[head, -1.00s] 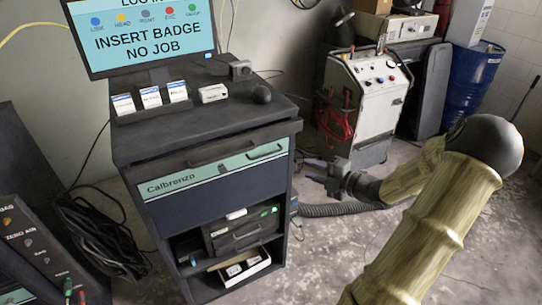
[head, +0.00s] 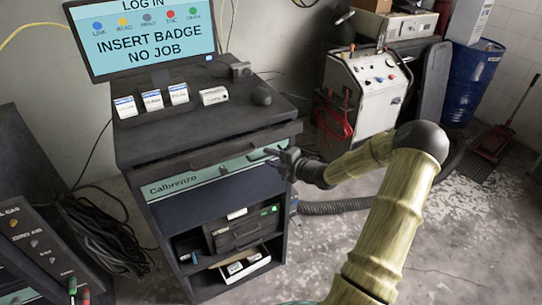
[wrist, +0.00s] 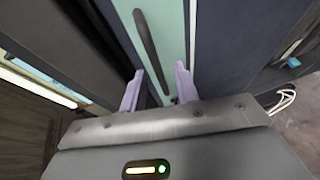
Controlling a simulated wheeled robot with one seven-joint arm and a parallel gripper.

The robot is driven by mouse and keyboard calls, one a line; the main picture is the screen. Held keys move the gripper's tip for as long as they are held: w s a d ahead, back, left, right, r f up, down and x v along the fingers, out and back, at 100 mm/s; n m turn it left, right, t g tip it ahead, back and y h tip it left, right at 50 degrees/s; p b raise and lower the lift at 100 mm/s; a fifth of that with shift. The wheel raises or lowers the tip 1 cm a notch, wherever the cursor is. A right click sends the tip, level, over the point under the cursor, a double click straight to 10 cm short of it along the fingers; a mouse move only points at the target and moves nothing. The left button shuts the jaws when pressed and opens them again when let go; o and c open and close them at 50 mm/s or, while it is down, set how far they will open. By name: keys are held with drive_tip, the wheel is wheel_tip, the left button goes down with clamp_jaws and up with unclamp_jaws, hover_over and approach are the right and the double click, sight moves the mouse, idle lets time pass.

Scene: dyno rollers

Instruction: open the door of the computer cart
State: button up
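The computer cart (head: 135,160) is a dark cabinet left of centre in the head view. Its upper front has a teal band (head: 172,187) marked "Calbrenzo" with a dark bar handle (wrist: 146,40) on its right part. Below the band is a dark panel, then an open shelf bay. I cannot tell which part is the door. My gripper (head: 276,154) is at the right end of the band, close to the handle. In the wrist view my gripper (wrist: 158,88) has its two lilac fingers apart, with the handle's near end between them in the picture. Contact cannot be told.
A monitor (head: 143,38) and small boxes (head: 152,100) stand on the cart. The bay holds a dark device (head: 240,232) and a white tray (head: 246,264). A hose (head: 335,208) lies right of the cart. A white machine (head: 365,95) stands behind.

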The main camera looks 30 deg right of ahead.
drive_tip(key=shift+w+a, duration=0.1)
drive_tip(key=shift+w, duration=0.05)
drive_tip(key=shift+c, duration=0.2)
clamp_jaws()
drive_tip(key=shift+f+b, duration=0.15)
drive_tip(key=shift+b, duration=0.15)
